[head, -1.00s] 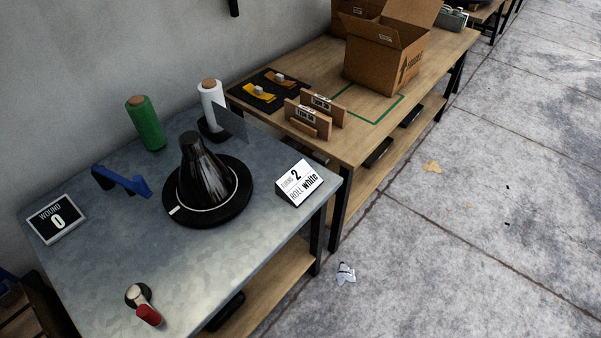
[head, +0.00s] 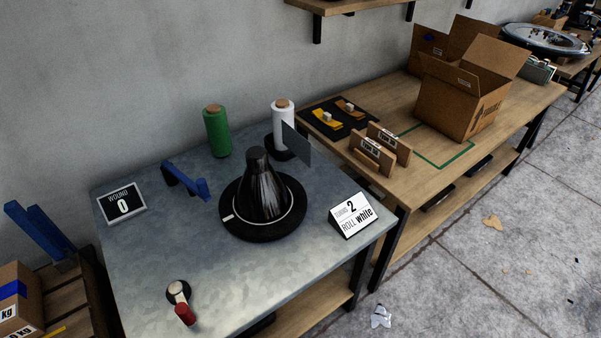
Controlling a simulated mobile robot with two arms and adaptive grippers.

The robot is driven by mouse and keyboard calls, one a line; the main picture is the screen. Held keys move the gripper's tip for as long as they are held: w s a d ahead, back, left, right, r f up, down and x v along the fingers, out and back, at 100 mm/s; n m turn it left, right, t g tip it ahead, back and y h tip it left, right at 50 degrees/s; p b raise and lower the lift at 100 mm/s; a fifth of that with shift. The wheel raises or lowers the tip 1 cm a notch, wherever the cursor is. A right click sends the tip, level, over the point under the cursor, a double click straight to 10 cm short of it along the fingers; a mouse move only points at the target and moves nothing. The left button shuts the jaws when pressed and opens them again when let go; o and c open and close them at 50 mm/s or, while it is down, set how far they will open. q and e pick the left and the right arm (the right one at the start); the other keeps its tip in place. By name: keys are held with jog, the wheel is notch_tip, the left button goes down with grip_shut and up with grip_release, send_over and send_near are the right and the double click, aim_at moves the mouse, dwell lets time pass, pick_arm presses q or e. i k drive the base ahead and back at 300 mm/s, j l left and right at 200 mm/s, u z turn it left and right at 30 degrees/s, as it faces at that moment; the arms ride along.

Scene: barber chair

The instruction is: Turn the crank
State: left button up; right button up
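The crank (head: 179,294) is at the front left of the grey metal table (head: 240,280). It has a cream arm on a black round base and a red handle (head: 185,314) pointing toward the table's front edge. A dark cone-shaped bundle (head: 263,190) stands on a black turntable (head: 240,233). A display (head: 122,204) reads "WOUND 0". A sign (head: 353,215) shows "2" and "ROLL white". A white roll (head: 283,117) stands on a black holder behind the turntable, and a green roll (head: 216,131) stands left of it. Neither of my grippers is in view.
A wooden table (head: 440,115) on the right holds an open cardboard box (head: 467,95) and small wooden holders (head: 381,150). Boxes (head: 20,300) sit at the lower left. Metal around the crank is clear.

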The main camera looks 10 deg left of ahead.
aim_at(183, 310)
jog(key=u, duration=1.55)
jog(key=k+l+u, duration=0.1)
jog(key=k, duration=0.05)
